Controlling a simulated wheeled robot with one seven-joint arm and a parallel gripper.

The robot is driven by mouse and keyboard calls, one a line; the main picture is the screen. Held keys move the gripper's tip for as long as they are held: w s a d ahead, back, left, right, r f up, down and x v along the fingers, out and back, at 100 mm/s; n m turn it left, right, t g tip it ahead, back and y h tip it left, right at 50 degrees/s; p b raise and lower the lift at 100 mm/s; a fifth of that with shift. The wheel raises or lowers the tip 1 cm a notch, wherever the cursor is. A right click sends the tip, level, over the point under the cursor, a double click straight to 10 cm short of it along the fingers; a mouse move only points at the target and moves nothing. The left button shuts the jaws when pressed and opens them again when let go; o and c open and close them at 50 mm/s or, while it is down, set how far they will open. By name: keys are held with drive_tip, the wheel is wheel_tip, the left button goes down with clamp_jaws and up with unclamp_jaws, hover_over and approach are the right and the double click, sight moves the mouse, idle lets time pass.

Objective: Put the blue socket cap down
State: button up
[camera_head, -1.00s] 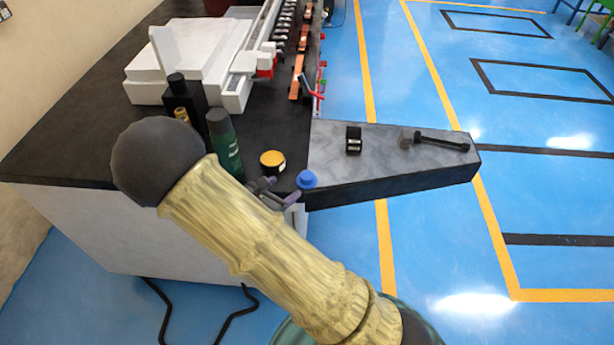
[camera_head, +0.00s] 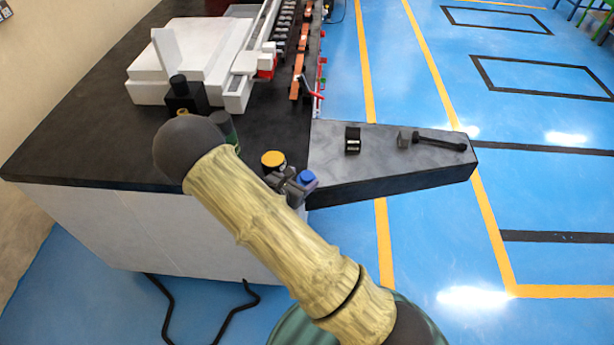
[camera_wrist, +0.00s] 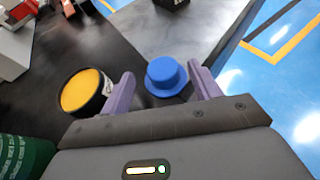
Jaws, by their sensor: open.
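The blue socket cap (camera_head: 307,178) stands on the work surface at the near corner, where the black bench top meets the grey wedge-shaped slab. In the wrist view the cap (camera_wrist: 166,76) sits brim down between the two purple fingers, nearer the fingertips. My gripper (camera_head: 294,187) is open, with its fingers on either side of the cap. A gap shows at the right finger; whether the left finger touches the brim I cannot tell. My own arm covers part of the bench in the head view.
A yellow-topped round tin (camera_head: 273,159) stands just left of the gripper. A green bottle (camera_wrist: 22,158) is farther left, mostly hidden in the head view. A small black block (camera_head: 353,140) and a dark hammer-like tool (camera_head: 432,139) lie on the grey slab, otherwise clear.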

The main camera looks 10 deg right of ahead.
sight(306, 176)
drive_tip(key=p+x, duration=0.1)
drive_tip(key=x, duration=0.2)
drive_tip(key=shift+d, duration=0.3)
drive_tip(key=c, duration=1.1)
drive_tip(key=shift+r+b, duration=1.2)
drive_tip(key=shift+r, duration=3.75)
